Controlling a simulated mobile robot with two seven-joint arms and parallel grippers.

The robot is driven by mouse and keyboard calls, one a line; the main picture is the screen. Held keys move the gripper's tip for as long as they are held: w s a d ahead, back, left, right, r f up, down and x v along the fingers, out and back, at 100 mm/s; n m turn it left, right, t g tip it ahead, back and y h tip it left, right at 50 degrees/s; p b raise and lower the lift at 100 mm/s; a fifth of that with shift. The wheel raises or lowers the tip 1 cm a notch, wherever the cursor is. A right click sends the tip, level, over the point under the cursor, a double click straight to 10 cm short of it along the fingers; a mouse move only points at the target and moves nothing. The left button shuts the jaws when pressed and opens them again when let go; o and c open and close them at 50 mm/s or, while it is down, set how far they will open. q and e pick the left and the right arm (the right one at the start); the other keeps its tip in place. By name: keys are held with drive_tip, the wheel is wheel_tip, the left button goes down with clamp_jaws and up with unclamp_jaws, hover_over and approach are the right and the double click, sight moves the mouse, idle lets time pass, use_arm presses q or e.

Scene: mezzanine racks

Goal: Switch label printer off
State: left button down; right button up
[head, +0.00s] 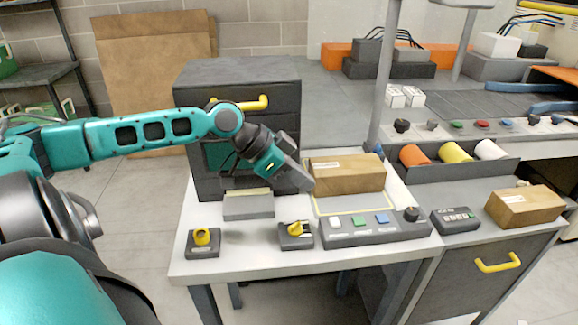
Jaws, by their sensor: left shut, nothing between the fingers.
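My left gripper (303,185) is shut and empty. It points down and to the right, just left of a cardboard box (345,177) on the white bench; I cannot tell if they touch. Below it stands a small block with a yellow rotary knob (295,229). A similar yellow knob block (203,240) sits at the bench's left front. A grey panel (375,230) right of the knobs has white, green and blue buttons and a black knob. Their labels are too small to read, so I cannot tell which control belongs to the label printer. My right gripper is out of view.
A dark drawer cabinet (237,85) with a yellow handle stands behind my forearm. A low grey unit (248,206) is in front of it. A small dark box with buttons (455,219) and another carton (524,206) are at right. A grey post (384,85) rises behind the bench.

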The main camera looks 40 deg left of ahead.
use_arm(q)
drive_tip(key=shift+v, duration=1.7)
drive_tip(key=shift+d+r, duration=0.1)
drive_tip(key=shift+r, duration=0.05)
